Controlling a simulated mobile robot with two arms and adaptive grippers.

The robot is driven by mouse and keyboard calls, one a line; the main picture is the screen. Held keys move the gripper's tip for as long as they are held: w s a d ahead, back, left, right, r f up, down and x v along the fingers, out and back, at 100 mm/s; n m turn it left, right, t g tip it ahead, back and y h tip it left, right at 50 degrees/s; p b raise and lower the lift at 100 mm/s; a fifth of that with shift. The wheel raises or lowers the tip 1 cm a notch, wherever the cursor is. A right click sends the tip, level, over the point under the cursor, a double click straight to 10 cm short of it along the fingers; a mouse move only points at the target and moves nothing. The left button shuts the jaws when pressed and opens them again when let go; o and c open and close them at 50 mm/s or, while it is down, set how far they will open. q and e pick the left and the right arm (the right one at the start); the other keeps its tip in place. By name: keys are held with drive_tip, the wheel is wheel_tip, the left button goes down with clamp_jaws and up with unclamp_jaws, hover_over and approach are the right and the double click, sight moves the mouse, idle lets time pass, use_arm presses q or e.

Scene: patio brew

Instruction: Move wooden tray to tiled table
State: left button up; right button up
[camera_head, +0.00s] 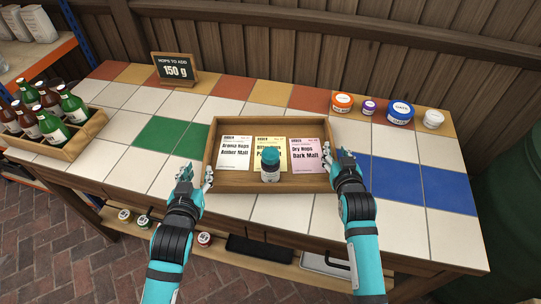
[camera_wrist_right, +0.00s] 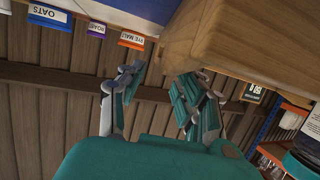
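The wooden tray (camera_head: 215,150) lies on the tiled table (camera_head: 255,213) near its front edge, around the middle. In it are several labelled cards and a small bottle with a teal cap (camera_head: 270,165). My left gripper (camera_head: 195,176) is at the tray's left side, fingers spread, one close to the wall. My right gripper (camera_head: 341,166) is at the right side. In the right wrist view my right gripper (camera_wrist_right: 160,85) has its fingers apart with nothing between them, beside the tray's corner (camera_wrist_right: 205,35). Whether either gripper touches the tray is unclear.
A crate of green and brown bottles (camera_head: 75,140) stands at the left. A small sign (camera_head: 175,68) is at the back left. Several small labelled tubs (camera_head: 400,113) stand at the back right. Blue tiles right of the tray are clear. A lower shelf (camera_head: 285,262) holds jars and dark items.

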drive_tip(key=v, duration=0.9)
drive_tip(key=shift+s+r, duration=0.1)
